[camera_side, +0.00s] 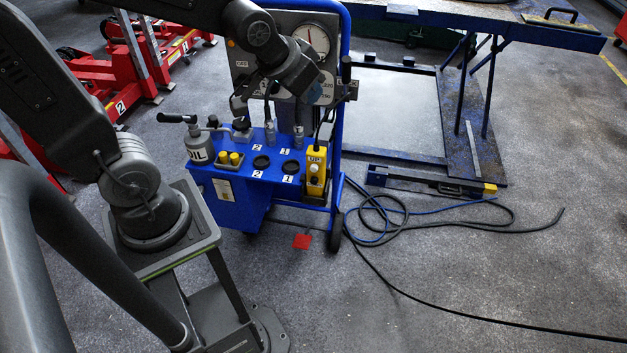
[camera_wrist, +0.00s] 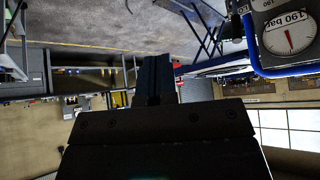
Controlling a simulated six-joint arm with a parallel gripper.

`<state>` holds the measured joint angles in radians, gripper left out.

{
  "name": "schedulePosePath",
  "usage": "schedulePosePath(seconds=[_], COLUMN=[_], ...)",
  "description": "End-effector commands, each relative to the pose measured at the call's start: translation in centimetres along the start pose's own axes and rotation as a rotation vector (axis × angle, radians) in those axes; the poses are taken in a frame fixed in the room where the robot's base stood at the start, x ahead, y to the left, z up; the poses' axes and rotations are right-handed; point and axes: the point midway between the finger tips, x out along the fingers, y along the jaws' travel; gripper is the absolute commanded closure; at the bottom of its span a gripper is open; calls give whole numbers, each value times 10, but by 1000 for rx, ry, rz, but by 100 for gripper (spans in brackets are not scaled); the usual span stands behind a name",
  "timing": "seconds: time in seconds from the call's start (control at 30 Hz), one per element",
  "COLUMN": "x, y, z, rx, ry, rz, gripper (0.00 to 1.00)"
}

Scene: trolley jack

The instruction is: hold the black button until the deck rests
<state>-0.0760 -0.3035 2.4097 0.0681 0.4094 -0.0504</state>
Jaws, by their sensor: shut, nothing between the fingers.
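The yellow control pendant (camera_side: 315,176), labelled UP, stands upright at the right end of the blue trolley in the side view. The deck (camera_side: 470,14) is the blue platform at the top right, raised above the floor on slanted legs. My gripper (camera_side: 322,92) is above the pendant, in front of the gauge panel and apart from the pendant. In the wrist view my gripper (camera_wrist: 155,80) is shut and empty. Its fingertips are hard to separate in the side view.
Hoses (camera_side: 400,215) lie on the floor to the right. Red jacks (camera_side: 95,75) stand at left.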

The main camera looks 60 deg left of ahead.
Motion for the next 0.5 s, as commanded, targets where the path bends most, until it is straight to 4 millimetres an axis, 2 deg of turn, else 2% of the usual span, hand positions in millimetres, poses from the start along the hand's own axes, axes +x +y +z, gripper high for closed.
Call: schedulePosePath(seconds=[0.03,0.23,0.5], x=[18,80,166], y=[-3,-15,-30], z=[-5,-22,-21], rx=[-5,-23,-53], ry=[6,75,168], rz=[-6,-16,-5], gripper=[100,100,100])
